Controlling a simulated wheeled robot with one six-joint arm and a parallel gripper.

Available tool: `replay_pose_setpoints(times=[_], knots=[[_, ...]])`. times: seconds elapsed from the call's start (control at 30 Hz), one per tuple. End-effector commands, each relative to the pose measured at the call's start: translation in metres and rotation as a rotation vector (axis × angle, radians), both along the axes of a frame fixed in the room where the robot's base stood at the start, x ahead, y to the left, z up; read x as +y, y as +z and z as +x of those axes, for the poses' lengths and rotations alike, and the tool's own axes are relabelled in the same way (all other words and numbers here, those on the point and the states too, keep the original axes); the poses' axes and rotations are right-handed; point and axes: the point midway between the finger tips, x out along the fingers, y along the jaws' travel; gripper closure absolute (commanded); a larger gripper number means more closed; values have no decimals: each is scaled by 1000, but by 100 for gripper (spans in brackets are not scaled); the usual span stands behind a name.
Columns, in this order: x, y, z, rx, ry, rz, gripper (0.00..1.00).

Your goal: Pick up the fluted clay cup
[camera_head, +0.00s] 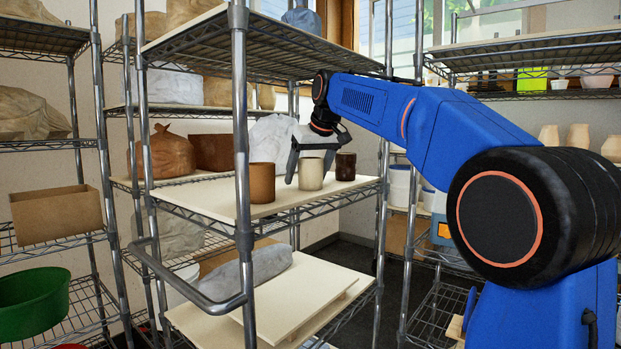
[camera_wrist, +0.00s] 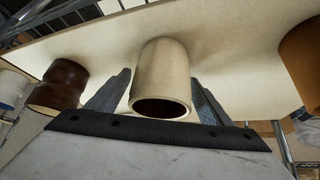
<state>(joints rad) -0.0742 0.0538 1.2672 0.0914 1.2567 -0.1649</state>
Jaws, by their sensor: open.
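Three cups stand in a row on a pale board on the middle shelf: an orange-brown one (camera_head: 262,183), a cream one (camera_head: 311,175) and a dark brown one (camera_head: 345,167). I cannot make out fluting on any of them. My gripper (camera_head: 309,165) is open around the cream cup. In the wrist view the cream cup (camera_wrist: 162,80) stands between the two fingers, its dark opening facing the palm. I cannot tell whether the fingers touch it. There the dark brown cup (camera_wrist: 62,83) is outside the left finger, and the orange-brown cup (camera_wrist: 303,55) is at the right edge.
The pale board (camera_head: 220,198) lies on the wire shelf, with a steel post (camera_head: 241,150) in front. Wrapped clay (camera_head: 163,152) and a brown bin (camera_head: 213,152) stand behind the cups. Another wire shelf hangs above. A grey wrapped lump (camera_head: 247,272) lies on the boards below.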

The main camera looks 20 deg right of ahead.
Motion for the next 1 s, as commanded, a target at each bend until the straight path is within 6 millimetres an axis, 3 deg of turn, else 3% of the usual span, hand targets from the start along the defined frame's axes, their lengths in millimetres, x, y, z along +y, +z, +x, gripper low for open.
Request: replay_pose_setpoints(times=[0.1,0.13,0.33,0.67,1.0], knots=[[0,0,0,0,0,0,27],[0,0,0,0,0,0,31],[0,0,0,0,0,0,77],[0,4,0,-1,0,0,77],[0,29,0,-2,-1,1,77]])
